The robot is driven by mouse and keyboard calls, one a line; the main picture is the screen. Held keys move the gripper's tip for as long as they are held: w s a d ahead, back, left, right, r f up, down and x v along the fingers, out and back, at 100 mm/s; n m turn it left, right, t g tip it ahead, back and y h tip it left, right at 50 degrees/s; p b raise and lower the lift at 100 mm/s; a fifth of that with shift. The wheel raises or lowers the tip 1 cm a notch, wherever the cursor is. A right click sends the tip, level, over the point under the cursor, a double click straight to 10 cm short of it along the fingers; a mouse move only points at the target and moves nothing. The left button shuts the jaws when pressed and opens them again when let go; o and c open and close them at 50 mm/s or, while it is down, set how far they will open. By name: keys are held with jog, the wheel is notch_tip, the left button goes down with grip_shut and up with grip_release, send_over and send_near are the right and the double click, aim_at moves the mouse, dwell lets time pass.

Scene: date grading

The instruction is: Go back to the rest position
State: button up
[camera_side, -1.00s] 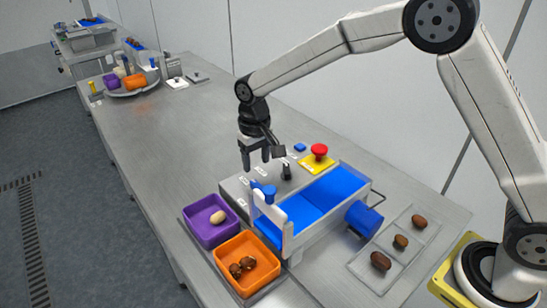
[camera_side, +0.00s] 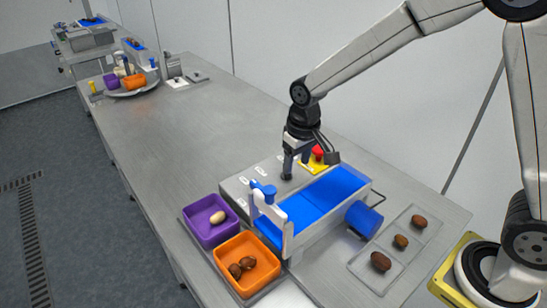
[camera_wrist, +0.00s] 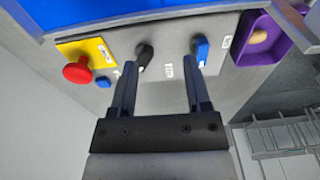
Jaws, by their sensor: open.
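My gripper (camera_side: 296,166) is open and empty, above the grey control panel (camera_side: 236,187) behind the small blue conveyor (camera_side: 318,205). In the wrist view my gripper (camera_wrist: 158,82) has its two fingers apart over the panel. A black knob (camera_wrist: 145,54) and a blue knob (camera_wrist: 201,48) show just beyond the fingertips. I cannot tell whether the fingers touch them. The red button (camera_wrist: 77,72) on its yellow plate (camera_wrist: 98,48) is to the left in that view. In the side view the red button (camera_side: 317,152) is partly hidden behind my gripper.
A purple bin (camera_side: 201,234) holds one pale date, and an orange bin (camera_side: 236,280) holds dark dates. A clear tray (camera_side: 375,262) with 3 brown dates lies right of the conveyor's blue motor (camera_side: 363,219).

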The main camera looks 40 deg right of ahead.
jog(key=shift+t, duration=0.8)
jog(key=s+d, duration=0.2)
jog(key=s, duration=0.2)
jog(key=s+d+f, duration=0.1)
jog(key=s+d, duration=0.1)
jog(key=s, duration=0.3)
jog(key=s+d, duration=0.2)
jog(key=s, duration=0.3)
jog(key=shift+s+d+f, duration=0.15)
jog(key=shift+f, duration=0.05)
